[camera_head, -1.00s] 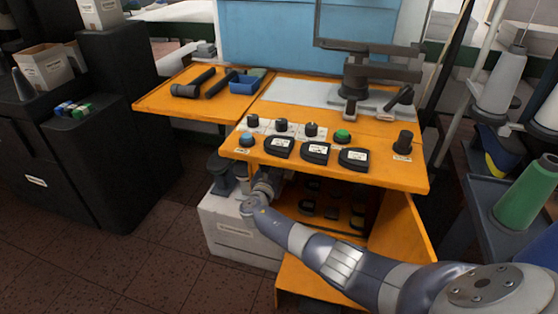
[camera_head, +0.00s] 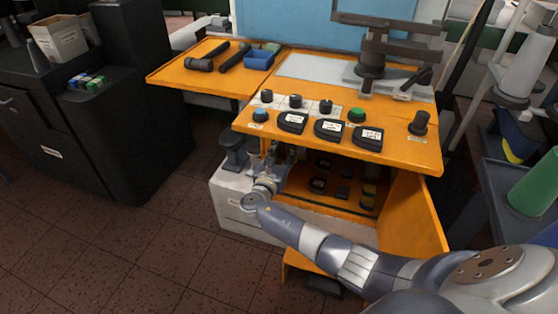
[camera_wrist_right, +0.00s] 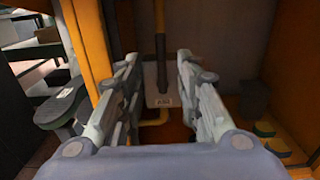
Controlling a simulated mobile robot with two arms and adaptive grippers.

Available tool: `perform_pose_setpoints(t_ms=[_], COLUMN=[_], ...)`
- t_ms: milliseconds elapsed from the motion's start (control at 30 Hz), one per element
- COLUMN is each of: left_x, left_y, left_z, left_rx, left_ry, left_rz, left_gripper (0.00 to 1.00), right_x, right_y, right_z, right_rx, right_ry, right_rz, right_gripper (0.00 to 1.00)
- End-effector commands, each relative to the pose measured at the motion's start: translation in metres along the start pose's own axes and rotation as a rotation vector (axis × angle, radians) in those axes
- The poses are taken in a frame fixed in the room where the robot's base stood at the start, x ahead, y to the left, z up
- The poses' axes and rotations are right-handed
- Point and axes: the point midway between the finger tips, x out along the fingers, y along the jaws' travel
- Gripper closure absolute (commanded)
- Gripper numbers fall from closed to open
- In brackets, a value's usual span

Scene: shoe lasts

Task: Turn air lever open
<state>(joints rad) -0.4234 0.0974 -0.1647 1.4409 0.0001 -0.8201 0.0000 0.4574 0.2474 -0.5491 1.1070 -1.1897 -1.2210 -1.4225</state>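My right gripper (camera_wrist_right: 157,62) is open in the right wrist view, with one finger on each side. Between the fingers and beyond them is a dark upright bar (camera_wrist_right: 161,60), which looks like the air lever. Its contact with the fingers cannot be told. In the head view my right gripper (camera_head: 277,160) is below the front left edge of the orange bench (camera_head: 395,151); the lever is not clear there. My left gripper is not in view.
An orange upright panel (camera_wrist_right: 88,45) stands left of the gripper in the wrist view. Dark knobs and a green button (camera_head: 357,115) are on the bench top above the arm. A white box (camera_head: 228,205) stands under the bench. The floor at left is open.

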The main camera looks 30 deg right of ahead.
Motion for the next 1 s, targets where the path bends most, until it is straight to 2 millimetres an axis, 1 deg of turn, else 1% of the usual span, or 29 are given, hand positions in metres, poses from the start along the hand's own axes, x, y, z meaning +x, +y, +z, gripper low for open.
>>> perform_pose_setpoints(t_ms=[33, 100, 200, 300, 433, 900, 967, 1000], left_x=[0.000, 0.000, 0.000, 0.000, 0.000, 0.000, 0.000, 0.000], left_y=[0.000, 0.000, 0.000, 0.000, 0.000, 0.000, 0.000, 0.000], left_z=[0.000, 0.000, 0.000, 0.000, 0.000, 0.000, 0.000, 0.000], left_rx=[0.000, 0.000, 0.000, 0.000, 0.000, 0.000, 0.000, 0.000], left_ry=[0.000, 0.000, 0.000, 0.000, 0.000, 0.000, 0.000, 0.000], left_rz=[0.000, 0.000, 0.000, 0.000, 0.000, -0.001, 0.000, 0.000], left_gripper=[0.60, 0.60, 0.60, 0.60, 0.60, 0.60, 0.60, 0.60], right_x=[-0.012, -0.025, -0.038, -0.047, -0.051, -0.051, -0.052, -0.054], right_y=[0.001, 0.001, 0.000, 0.000, 0.000, 0.000, -0.001, -0.003], right_z=[-0.001, -0.001, -0.001, -0.001, -0.001, -0.001, -0.006, -0.013], right_rx=[0.002, 0.001, 0.000, 0.000, -0.001, 0.000, 0.009, 0.024], right_ry=[0.002, 0.003, 0.003, 0.001, 0.001, 0.002, 0.014, 0.035], right_rz=[0.002, 0.002, 0.001, 0.000, 0.000, 0.000, 0.001, 0.002], right_gripper=[0.67, 0.67, 0.67, 0.67, 0.67, 0.67, 0.67, 0.67])
